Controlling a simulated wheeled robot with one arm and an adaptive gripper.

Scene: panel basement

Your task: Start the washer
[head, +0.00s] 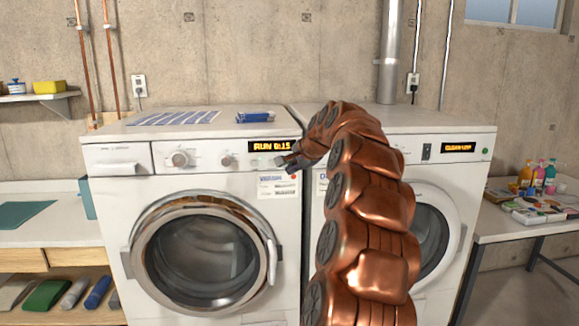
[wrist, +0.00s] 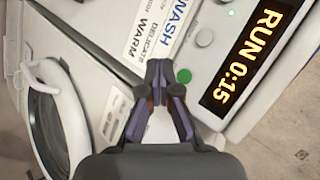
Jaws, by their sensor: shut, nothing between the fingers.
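The white front-loading washer (head: 110,220) on the left has a round door (head: 205,248), which looks closed. Its lit display (head: 269,146) reads "RUN 0:15"; the same display (wrist: 246,58) shows large in the wrist view. A round green button (wrist: 184,76) sits beside the display. A label (wrist: 160,30) reading "WASH" and "DELICATE" is on the front. My gripper (head: 290,164) is shut and empty at the right end of the washer's panel. In the wrist view its fingertips (wrist: 160,70) are just beside the green button; I cannot tell whether they touch it.
A second white machine (head: 472,190) with a lit display (head: 458,147) stands close on the right, partly behind my arm. A blue pack (head: 255,117) and a striped cloth (head: 175,118) lie on the washer top. A table with bottles (head: 537,178) stands at far right.

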